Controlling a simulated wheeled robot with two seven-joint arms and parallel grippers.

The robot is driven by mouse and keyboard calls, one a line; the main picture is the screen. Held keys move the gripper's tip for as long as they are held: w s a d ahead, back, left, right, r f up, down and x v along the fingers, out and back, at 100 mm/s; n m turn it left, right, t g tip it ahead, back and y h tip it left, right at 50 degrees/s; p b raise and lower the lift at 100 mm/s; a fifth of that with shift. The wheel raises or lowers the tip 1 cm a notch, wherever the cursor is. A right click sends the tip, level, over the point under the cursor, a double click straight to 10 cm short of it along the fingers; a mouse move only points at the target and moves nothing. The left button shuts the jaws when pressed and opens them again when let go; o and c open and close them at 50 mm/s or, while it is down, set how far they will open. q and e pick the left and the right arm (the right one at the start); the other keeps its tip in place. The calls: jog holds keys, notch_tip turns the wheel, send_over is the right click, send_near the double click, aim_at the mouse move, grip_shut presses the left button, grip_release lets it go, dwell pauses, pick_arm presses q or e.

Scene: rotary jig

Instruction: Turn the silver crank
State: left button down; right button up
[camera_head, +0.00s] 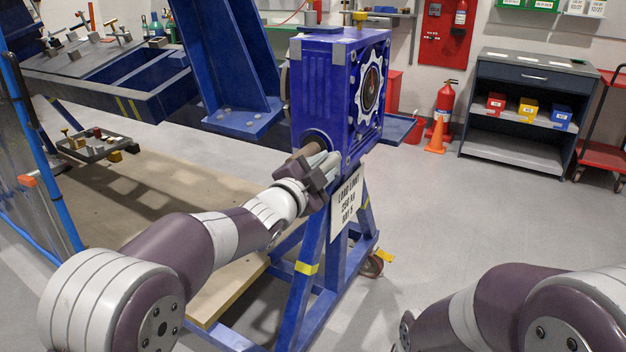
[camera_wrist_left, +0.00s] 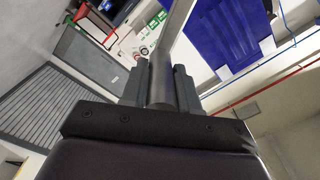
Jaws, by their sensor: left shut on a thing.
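The silver crank (camera_wrist_left: 177,38) shows in the left wrist view as a grey bar that slants up between my fingers. My left gripper (camera_wrist_left: 160,85) is shut on its round grip, one finger on each side. In the head view my left gripper (camera_head: 322,168) is at the near side of the blue gearbox housing (camera_head: 322,95), just below a brownish shaft (camera_head: 303,154) that comes out of it. There the gripper hides most of the crank. My right arm shows at the lower right of the head view, but its gripper is out of view.
A blue stand (camera_head: 312,285) on casters carries the housing, with a load limit sign (camera_head: 347,207). A blue tilted frame (camera_head: 222,60) rises to the left. An orange cone (camera_head: 436,136) and a dark shelf unit (camera_head: 528,78) stand behind.

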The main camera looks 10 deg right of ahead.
pick_arm(q)
notch_tip(320, 180, down, 12)
jog(key=m+b, duration=1.1)
jog(key=b, duration=0.6)
jog(key=shift+w+r, duration=0.15)
jog(key=shift+r, duration=0.05)
jog(key=shift+a, duration=0.15)
jog(key=c, duration=0.8)
grip_release()
jog(key=shift+c, duration=0.2)
jog(key=shift+r, duration=0.1)
